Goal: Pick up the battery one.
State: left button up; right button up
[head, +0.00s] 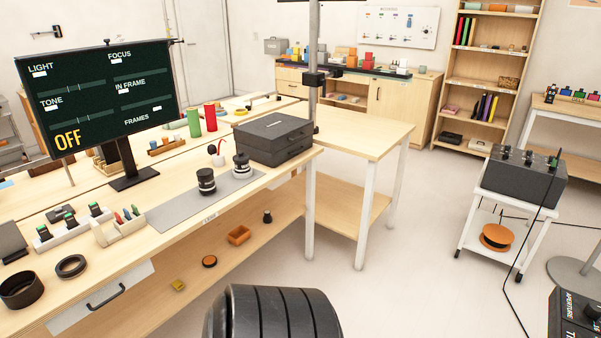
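A flat dark item (60,214) lies just behind the holder. Neither of my grippers shows in the head view, so their state is hidden.
A tilted screen (100,95) reading "OFF" stands behind the holder. A pale rack (118,228) with coloured items, black rings (71,266) and a grey mat (190,208) with two dark cylinders are nearby. A dark case (272,135) sits farther right.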

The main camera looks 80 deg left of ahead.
aim_at(94, 208)
jog(key=u, duration=3.85)
jog(key=i+j+z, duration=0.1)
jog(key=z, duration=0.3)
jog(key=i+j+z, duration=0.15)
jog(key=z, duration=0.25)
jog(key=i, duration=0.1)
